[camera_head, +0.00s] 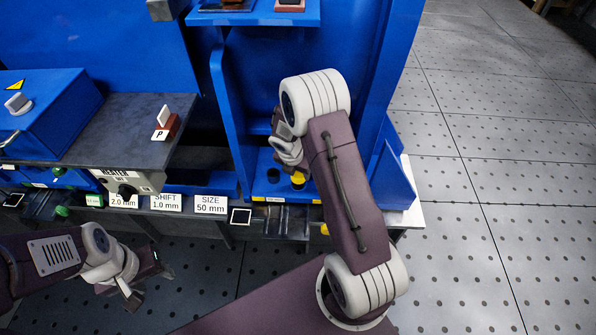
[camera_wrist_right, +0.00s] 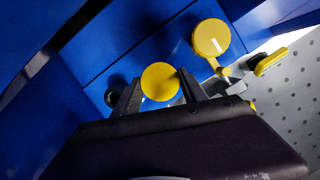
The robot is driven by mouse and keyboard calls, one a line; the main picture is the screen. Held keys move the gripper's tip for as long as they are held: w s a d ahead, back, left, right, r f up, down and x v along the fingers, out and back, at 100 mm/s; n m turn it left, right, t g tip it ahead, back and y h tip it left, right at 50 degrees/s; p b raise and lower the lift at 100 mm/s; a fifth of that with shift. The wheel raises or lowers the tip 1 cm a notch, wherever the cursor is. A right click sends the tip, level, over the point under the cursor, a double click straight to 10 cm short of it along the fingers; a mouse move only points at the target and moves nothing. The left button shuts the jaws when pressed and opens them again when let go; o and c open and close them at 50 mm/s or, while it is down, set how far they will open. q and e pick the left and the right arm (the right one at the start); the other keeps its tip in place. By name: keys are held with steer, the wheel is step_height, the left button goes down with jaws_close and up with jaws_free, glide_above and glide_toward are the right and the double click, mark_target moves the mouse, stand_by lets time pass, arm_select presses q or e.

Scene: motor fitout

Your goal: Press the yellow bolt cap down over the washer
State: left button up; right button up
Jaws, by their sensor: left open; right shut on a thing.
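The yellow bolt cap (camera_wrist_right: 160,82) shows as a round yellow disc between the fingers of my right gripper (camera_wrist_right: 157,88). In the head view the cap (camera_head: 298,181) is a small yellow spot under my right gripper (camera_head: 296,170), low in the blue bay. My right gripper is shut on the cap. The washer is not visible, and I cannot tell whether the cap touches anything below. My left gripper (camera_head: 148,284) is open and empty, low at the left, in front of the bench and away from the cap.
A second round yellow piece (camera_wrist_right: 210,37) on a stalk and a yellow lever (camera_wrist_right: 270,62) are close by the cap. A dark round hole or piece (camera_head: 272,175) lies left of it. Blue bay walls (camera_head: 228,115) stand close around my right arm. Signs (camera_head: 211,204) line the bench edge.

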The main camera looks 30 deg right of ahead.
mark_target(297, 176)
stand_by(0.7)
steer(key=shift+p, duration=0.4)
stand_by(0.3)
steer(key=shift+f+b, duration=1.4)
steer(key=shift+f, duration=0.6)
steer(key=o, duration=1.4)
steer(key=shift+r, duration=0.15)
